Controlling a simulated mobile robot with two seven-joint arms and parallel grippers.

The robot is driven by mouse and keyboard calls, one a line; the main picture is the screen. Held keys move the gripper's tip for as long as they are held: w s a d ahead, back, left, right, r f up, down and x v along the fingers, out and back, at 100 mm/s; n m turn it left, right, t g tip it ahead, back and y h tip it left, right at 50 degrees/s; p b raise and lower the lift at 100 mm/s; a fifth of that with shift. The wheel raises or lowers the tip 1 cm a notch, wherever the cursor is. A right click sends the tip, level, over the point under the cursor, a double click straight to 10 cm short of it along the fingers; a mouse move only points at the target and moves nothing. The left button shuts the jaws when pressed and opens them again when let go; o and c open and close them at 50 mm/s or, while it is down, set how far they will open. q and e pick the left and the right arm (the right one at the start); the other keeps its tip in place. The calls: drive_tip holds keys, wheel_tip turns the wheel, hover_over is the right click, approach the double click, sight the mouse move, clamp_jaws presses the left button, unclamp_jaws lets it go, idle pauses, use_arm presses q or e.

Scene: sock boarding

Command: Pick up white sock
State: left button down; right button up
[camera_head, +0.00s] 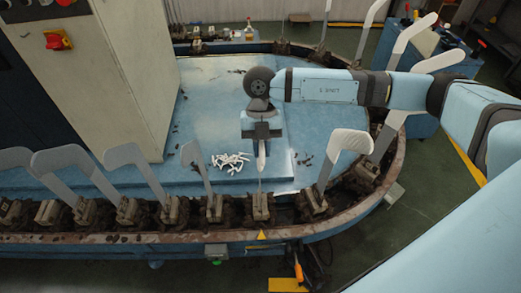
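Small white pieces, which may be the white socks (231,162), lie in a loose pile on the blue table (205,105). They are too small to tell one sock from another. My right gripper (261,142) points down just right of the pile, apart from it in the picture. A narrow pale upright shape (261,160) shows below its fingers; it looks like a board seen edge-on, and I cannot tell whether the fingers touch it. Whether the fingers are open or shut is unclear. My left gripper is out of view.
Pale foot-shaped boards (345,142) stand on holders along the curved rail (150,238) around the table. A beige cabinet (140,70) with a red switch (55,41) stands at the left. Small dark pieces (304,158) lie on the table. Bare table shows behind the pile.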

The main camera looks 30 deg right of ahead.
drive_tip(key=shift+w+r, duration=0.1)
drive_tip(key=shift+c, duration=0.2)
drive_tip(key=shift+w+d+r, duration=0.15)
drive_tip(key=shift+w+r, duration=0.05)
drive_tip(key=w+d+r+b, duration=0.45)
drive_tip(key=w+r, duration=0.25)
drive_tip(key=w, duration=0.4)
wheel_tip(320, 180, up, 13)
drive_tip(key=p, duration=0.8)
drive_tip(key=shift+d, duration=0.35)
drive_tip(key=shift+s, duration=0.1)
